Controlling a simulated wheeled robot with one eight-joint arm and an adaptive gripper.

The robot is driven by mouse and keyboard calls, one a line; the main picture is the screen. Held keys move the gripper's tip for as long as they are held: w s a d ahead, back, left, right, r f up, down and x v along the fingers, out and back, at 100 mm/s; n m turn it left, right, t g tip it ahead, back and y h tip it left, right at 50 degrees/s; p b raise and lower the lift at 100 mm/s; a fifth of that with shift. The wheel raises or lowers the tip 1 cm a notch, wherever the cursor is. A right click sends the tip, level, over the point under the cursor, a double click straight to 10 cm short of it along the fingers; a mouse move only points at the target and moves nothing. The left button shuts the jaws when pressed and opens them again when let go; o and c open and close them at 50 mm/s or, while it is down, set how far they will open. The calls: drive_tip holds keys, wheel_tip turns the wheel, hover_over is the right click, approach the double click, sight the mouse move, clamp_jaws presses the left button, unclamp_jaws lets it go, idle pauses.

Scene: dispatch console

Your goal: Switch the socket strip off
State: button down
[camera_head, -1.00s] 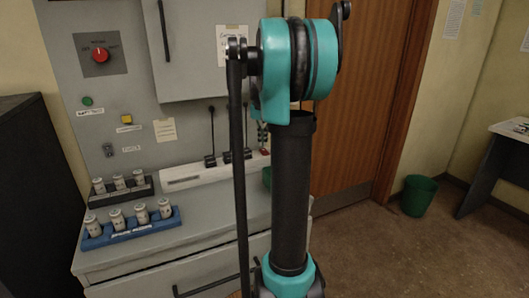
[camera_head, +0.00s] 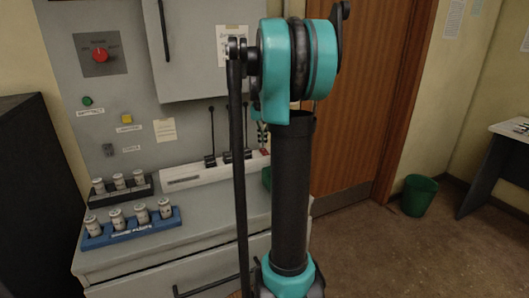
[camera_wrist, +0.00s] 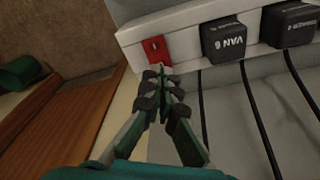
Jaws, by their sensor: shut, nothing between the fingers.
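The white socket strip (camera_head: 195,174) lies along the back of the grey console top, with black plugs in it. In the wrist view the strip (camera_wrist: 187,42) runs across the top. Its red rocker switch (camera_wrist: 157,50) sits at the left end, beside a plug marked VAN 6 (camera_wrist: 224,42). My gripper (camera_wrist: 163,76) is shut and empty, its fingertips just below the red switch in the picture. I cannot tell whether they touch it. In the head view my arm hides part of the strip's right end; the red switch (camera_head: 265,152) shows beside it.
A black rack (camera_head: 122,193) and a blue rack (camera_head: 133,231) of labelled jars stand left on the console. Black cables rise from the plugs. A red rotary knob (camera_head: 100,55) is on the panel. A green bin (camera_head: 418,195) stands on the floor by the wooden door.

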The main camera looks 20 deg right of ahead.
drive_tip(key=shift+f, duration=0.75)
idle(0.4)
drive_tip(key=shift+r, duration=3.5)
